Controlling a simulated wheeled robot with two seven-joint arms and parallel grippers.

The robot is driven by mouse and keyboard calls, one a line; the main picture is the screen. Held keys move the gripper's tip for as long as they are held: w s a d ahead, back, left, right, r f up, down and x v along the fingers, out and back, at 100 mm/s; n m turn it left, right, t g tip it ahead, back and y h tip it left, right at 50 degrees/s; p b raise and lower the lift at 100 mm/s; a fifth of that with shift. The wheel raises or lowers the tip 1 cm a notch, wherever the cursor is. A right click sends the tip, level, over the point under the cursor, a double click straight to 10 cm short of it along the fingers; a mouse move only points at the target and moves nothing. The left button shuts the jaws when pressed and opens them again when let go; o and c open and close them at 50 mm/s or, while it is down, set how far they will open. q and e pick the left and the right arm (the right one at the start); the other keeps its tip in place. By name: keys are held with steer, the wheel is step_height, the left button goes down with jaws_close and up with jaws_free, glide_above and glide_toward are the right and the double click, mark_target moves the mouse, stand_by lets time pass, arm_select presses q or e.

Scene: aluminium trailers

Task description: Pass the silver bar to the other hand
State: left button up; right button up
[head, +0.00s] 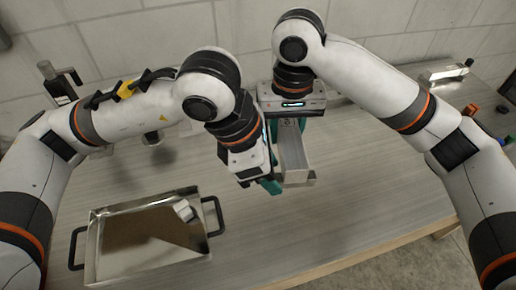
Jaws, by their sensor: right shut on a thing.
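The silver bar (293,152) is a long pale metal piece in the middle of the head view, held above the table with its lower end toward me. My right gripper (287,126) is shut on its upper, far end, with teal fingers beside it. My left gripper (270,184) is just left of the bar's lower part, its teal fingertips close to the bar's side. I cannot tell whether they touch it, and the gap between the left fingers is hidden.
A shiny metal tray (142,204) with black handles stands at the lower left. A silver block (445,73) and an orange piece (470,109) lie at the right. A dark clamp-like tool (60,85) is at the back left. The table (370,200) is clear at centre right.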

arm_select(q)
steer(key=shift+x, duration=1.1)
jaws_close()
arm_select(e)
steer(key=o, duration=1.3)
